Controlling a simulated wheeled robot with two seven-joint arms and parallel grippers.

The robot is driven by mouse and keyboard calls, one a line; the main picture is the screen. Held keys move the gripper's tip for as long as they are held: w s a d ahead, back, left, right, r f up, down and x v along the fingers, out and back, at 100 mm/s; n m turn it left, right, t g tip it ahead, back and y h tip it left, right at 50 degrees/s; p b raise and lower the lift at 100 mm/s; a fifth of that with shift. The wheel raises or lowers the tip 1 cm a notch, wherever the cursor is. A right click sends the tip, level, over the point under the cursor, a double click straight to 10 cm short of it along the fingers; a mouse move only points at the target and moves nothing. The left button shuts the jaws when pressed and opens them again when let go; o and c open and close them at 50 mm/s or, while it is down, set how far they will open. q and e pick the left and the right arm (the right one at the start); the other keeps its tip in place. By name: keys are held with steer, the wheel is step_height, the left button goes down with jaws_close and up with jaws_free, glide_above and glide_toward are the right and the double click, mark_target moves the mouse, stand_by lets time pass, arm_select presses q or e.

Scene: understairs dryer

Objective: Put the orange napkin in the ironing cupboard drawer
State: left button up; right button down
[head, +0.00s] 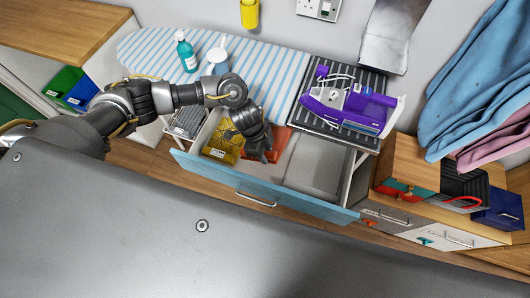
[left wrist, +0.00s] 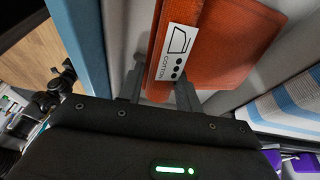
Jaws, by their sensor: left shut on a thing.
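The orange napkin (head: 282,137) is inside the open ironing cupboard drawer (head: 218,180), in its middle part. My left gripper (head: 264,154) reaches down into the drawer over the napkin and hides part of it. In the left wrist view, the folded orange napkin (left wrist: 235,40) has a white label reading COTTON. There my left gripper (left wrist: 160,88) is shut on its near edge. Whether the napkin rests on the drawer floor is hard to tell. My right gripper is not in view.
A yellow item (head: 222,140) lies in the drawer's left part; the right part (head: 315,165) is empty. Above are the striped ironing board (head: 270,75) and a purple iron (head: 350,105). Drawers with small boxes (head: 490,205) stand at right.

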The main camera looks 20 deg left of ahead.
arm_select(q)
steer(key=shift+f, duration=0.75)
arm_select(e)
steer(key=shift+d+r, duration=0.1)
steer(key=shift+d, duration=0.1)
arm_select(q)
steer(key=shift+f, duration=0.3)
steer(key=o, duration=1)
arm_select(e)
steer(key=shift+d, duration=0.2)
